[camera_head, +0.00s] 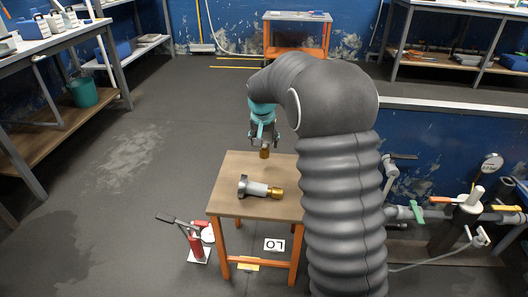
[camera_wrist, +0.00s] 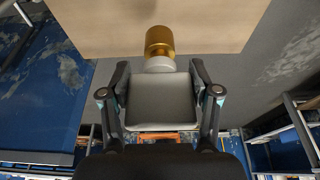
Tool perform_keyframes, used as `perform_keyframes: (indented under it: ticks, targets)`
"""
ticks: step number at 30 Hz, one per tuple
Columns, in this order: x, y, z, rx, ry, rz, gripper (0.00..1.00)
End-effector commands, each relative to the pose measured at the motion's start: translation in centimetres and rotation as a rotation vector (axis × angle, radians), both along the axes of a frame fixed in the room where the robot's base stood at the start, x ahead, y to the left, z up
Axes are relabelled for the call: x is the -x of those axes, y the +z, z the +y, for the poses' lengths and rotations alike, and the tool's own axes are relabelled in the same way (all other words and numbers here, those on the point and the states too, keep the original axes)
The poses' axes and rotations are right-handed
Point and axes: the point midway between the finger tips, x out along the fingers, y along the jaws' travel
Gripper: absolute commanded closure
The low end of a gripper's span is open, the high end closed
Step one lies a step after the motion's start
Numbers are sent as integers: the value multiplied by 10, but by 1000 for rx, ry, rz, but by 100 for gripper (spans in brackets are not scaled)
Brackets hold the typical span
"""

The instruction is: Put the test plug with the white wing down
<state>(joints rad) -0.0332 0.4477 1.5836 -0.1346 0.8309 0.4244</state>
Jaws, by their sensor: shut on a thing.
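My gripper (camera_head: 263,136) is above the back part of a small wooden-topped table (camera_head: 232,168), pointing down. It is shut on a test plug with a brass tip (camera_head: 264,153), which hangs tip down, apparently clear of the tabletop. In the wrist view my gripper (camera_wrist: 160,92) has one finger on each side of the plug's broad pale grey-white wing (camera_wrist: 160,98). The brass end (camera_wrist: 159,41) shows beyond it against the tabletop (camera_wrist: 215,22). A second plug (camera_head: 258,188), with a grey wing, pale body and brass end, lies on its side on the table.
The tabletop is clear around the lying plug, though my arm hides its right part. A red device with a lever (camera_head: 195,243) stands on the floor left of the table. Pipes with a green-handled valve (camera_head: 416,210) and a gauge (camera_head: 492,163) are at the right.

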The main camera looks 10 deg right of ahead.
Motion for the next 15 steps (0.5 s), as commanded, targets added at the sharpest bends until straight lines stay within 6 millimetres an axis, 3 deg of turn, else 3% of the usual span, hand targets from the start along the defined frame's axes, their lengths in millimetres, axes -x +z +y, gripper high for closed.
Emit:
perform_keyframes:
  ticks: [10, 15]
  targets:
    - [1, -37, 1, 0, 0, 2, 80]
    - [0, -40, 1, 0, 0, -2, 80]
